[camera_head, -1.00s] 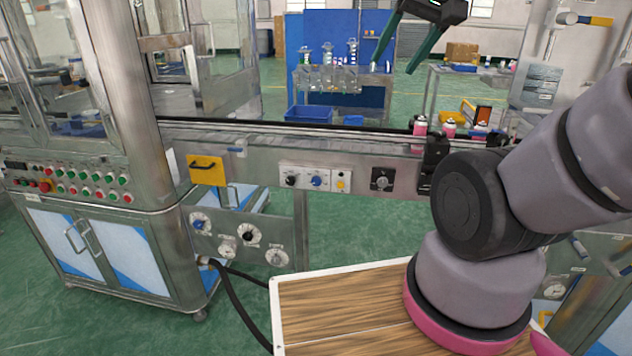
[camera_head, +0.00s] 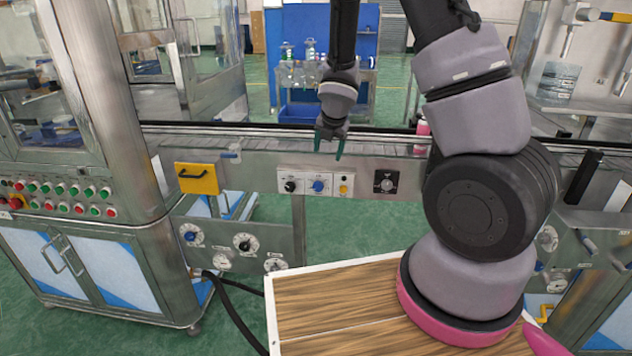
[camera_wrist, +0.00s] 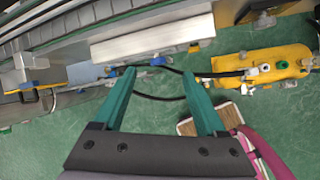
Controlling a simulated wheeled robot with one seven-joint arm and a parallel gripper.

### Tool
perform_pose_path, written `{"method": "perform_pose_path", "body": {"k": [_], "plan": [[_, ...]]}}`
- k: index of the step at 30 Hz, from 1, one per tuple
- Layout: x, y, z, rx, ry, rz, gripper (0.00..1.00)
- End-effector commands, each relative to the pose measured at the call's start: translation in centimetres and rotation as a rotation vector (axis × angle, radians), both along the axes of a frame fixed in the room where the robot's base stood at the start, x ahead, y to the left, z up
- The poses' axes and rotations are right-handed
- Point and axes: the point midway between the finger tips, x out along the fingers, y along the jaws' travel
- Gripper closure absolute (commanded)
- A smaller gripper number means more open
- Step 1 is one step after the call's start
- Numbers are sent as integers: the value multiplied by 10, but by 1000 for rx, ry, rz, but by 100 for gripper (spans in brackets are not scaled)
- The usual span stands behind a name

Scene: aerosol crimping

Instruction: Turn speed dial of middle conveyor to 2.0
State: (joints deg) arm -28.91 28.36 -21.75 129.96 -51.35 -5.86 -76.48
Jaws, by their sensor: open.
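The conveyor (camera_head: 255,185) runs across the head view with a grey metal front panel. A black square plate with a round dial (camera_head: 386,182) and light markings is on its front, likely the speed dial; its setting is too small to read. My gripper (camera_head: 328,150) is open and empty, with green fingers pointing down. In the picture it is up and left of the dial, over the conveyor's upper front; I cannot tell its exact distance from the panel. In the wrist view, both fingers of my gripper (camera_wrist: 158,76) are spread apart with nothing between them.
Left of the dial are a black knob (camera_head: 290,186), a blue knob (camera_head: 318,186) and a yellow button (camera_head: 343,189). A yellow handled plate (camera_head: 197,178) is farther left. A pink can (camera_head: 423,130) is on the conveyor. Green floor shows below the panel.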

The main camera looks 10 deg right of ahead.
Motion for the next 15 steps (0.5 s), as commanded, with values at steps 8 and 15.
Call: {"method": "perform_pose_path", "body": {"k": [8,15], "plan": [[-3,16,-46,-101,53,275,26],[7,16,-72,-104,55,276,26]]}}
